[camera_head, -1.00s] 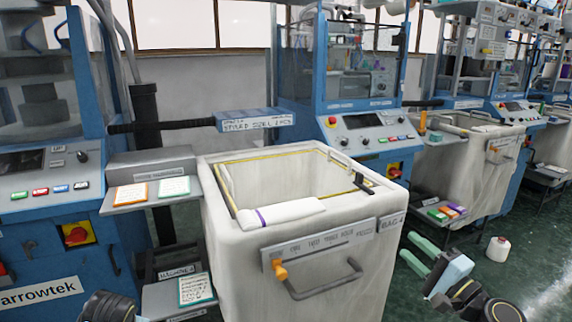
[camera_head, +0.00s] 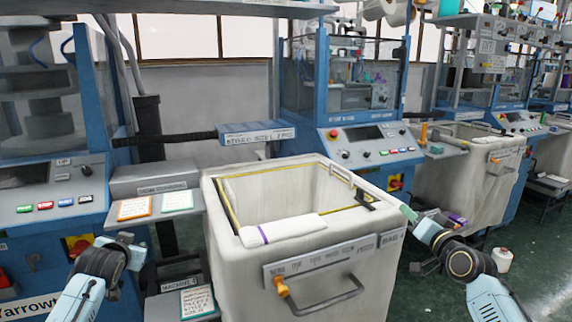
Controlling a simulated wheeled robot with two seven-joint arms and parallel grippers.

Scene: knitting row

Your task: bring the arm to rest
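My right arm comes in from the lower right. Its gripper (camera_head: 408,213) has green fingers, seen nearly end-on beside the right side of the white bin, and whether they are apart does not show. Nothing is seen held in it. My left arm comes in from the lower left, with its black wrist bent. Its gripper (camera_head: 128,240) is in front of the left machine, close to the small shelf, and its fingers cannot be made out.
The white fabric bin (camera_head: 225,262) stands in the middle, with a rolled white cloth (camera_head: 285,230) with a purple band across its front rim. Blue knitting machines (camera_head: 365,150) stand behind and to the left (camera_head: 45,205).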

